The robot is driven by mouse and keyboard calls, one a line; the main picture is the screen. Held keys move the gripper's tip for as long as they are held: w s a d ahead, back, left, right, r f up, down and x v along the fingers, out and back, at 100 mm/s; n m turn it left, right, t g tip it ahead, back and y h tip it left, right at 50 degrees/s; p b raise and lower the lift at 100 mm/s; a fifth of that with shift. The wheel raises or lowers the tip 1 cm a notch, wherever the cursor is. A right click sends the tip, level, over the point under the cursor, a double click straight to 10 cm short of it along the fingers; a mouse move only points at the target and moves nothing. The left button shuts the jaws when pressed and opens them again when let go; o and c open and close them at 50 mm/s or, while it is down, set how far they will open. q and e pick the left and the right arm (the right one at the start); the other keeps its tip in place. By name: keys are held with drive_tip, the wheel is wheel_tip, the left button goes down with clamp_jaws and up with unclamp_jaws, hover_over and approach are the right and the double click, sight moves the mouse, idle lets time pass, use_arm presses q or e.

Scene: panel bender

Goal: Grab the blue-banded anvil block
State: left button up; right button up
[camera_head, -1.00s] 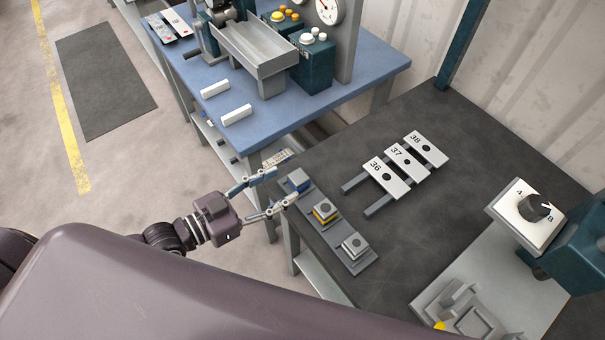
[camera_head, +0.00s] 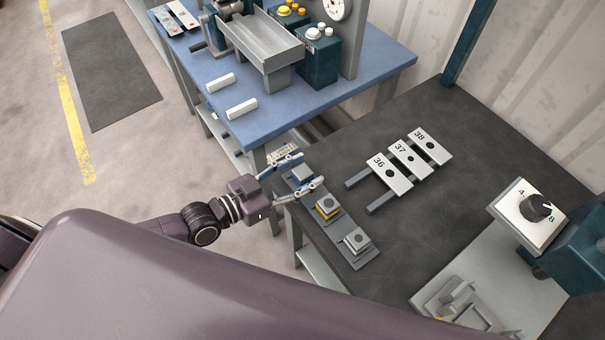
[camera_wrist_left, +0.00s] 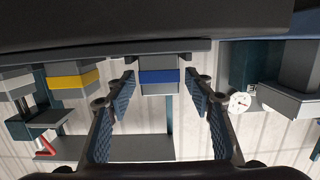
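The blue-banded anvil block (camera_head: 301,175) sits at the far end of a grey rack (camera_head: 337,229) on the dark table's left edge. In the left wrist view the block (camera_wrist_left: 159,77) shows its blue band between my fingers, with visible gaps on both sides. My left gripper (camera_head: 312,170) is open around the block's position; it also shows in the left wrist view (camera_wrist_left: 160,85). A yellow-banded block (camera_head: 327,207) and a block with a grey-white band (camera_head: 356,241) stand on the same rack. My right gripper is not in view.
The dark table (camera_head: 420,210) holds plates marked 36, 37 and 38 (camera_head: 410,158). A blue bench (camera_head: 300,100) with a press stands behind. A dial box (camera_head: 531,211) stands at the right.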

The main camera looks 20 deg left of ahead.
use_arm(q)
clamp_jaws()
drive_tip(key=shift+r, duration=0.1)
